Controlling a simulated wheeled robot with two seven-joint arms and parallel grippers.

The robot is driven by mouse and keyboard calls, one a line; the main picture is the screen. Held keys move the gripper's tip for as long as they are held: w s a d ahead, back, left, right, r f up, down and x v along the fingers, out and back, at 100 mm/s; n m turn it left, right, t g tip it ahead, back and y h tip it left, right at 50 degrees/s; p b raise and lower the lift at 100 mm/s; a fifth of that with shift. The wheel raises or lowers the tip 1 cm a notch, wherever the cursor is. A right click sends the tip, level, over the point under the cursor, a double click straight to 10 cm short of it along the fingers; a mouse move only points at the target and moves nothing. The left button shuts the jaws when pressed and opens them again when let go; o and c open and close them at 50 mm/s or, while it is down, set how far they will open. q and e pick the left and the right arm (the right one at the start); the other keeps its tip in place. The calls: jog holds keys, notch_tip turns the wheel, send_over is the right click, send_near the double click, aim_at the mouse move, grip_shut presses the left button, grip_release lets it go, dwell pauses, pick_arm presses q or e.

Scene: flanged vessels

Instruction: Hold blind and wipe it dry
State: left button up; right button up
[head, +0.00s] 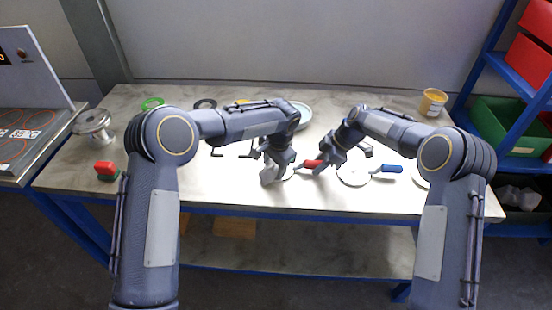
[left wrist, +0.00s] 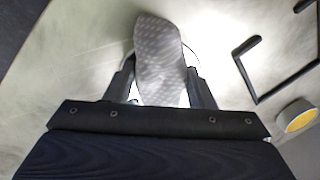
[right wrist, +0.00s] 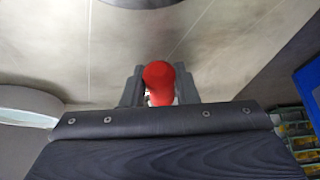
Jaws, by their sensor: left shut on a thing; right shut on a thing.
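My left gripper (head: 276,168) is shut on a grey dotted cloth (head: 270,175), low over the middle of the table. The cloth fills the space between its fingers in the left wrist view (left wrist: 160,60). A pale round blind (head: 288,174) with a red handle (head: 312,164) lies beside and partly behind the cloth; I cannot tell whether they touch. In the left wrist view the blind's rim shows behind the cloth. My right gripper (head: 324,166) is shut on the red handle, which also shows in the right wrist view (right wrist: 158,82). The blind's disc is largely hidden.
A second pale disc (head: 352,175) with a blue handle (head: 386,169) lies right of the right gripper.

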pick_arm(q)
jog(key=shift+w+a, duration=0.25)
jog(key=shift+w, duration=1.1)
jog(key=shift+w+a, duration=0.2)
jog(key=shift+w, duration=1.1)
notch_tip(320, 180, up, 8)
jog(key=shift+r, duration=0.1)
pick_arm(e)
jog(key=o, duration=0.9)
jog(key=shift+o, duration=0.2)
jog(key=shift+r, duration=0.1)
